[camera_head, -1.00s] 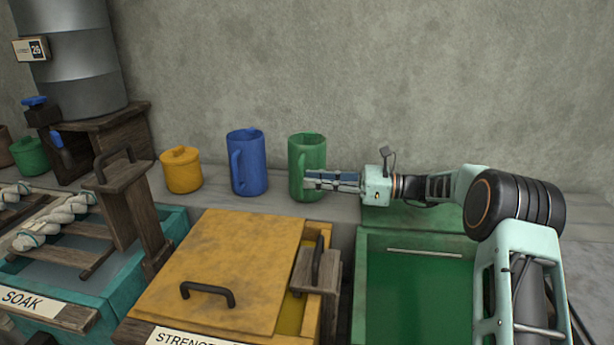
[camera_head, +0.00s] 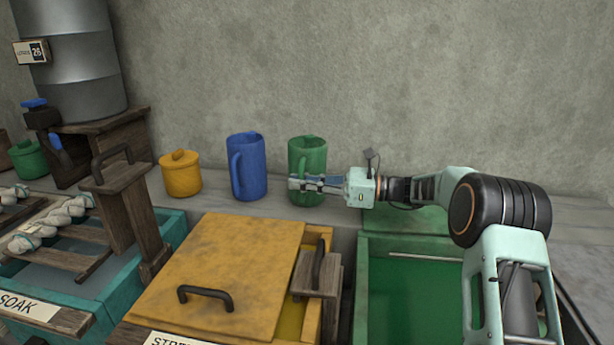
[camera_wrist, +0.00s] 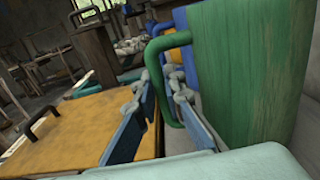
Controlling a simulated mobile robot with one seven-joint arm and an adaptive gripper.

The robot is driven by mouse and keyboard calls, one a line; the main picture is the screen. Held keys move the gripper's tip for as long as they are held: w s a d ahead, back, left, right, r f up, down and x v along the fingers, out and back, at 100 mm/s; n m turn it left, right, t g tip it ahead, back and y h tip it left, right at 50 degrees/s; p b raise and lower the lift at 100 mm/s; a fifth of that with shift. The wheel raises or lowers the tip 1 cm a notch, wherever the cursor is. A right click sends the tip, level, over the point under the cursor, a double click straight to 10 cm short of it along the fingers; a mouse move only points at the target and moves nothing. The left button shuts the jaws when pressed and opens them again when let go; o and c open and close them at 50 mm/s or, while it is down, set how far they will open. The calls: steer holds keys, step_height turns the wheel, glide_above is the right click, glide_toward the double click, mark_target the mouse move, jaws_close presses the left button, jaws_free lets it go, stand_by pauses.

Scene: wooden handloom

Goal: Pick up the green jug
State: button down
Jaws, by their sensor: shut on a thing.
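The green jug (camera_head: 312,155) stands upright on the stone ledge against the wall, right of the blue jug (camera_head: 247,165). My gripper (camera_head: 294,184) reaches in from the right and crosses in front of its lower body. In the wrist view the green jug (camera_wrist: 245,70) fills the upper right, and its curved handle (camera_wrist: 155,47) comes down between the two blue finger pads. My gripper (camera_wrist: 165,85) is shut on the handle. The exact contact is partly hidden.
A yellow lidded pot (camera_head: 181,175) stands further left on the ledge. Below are a yellow-lidded vat (camera_head: 225,265) with a black handle, an open green vat (camera_head: 412,285) and a teal vat (camera_head: 165,240). A wooden post block (camera_head: 318,275) stands between vats.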

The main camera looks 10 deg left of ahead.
steer(key=shift+r, duration=0.25)
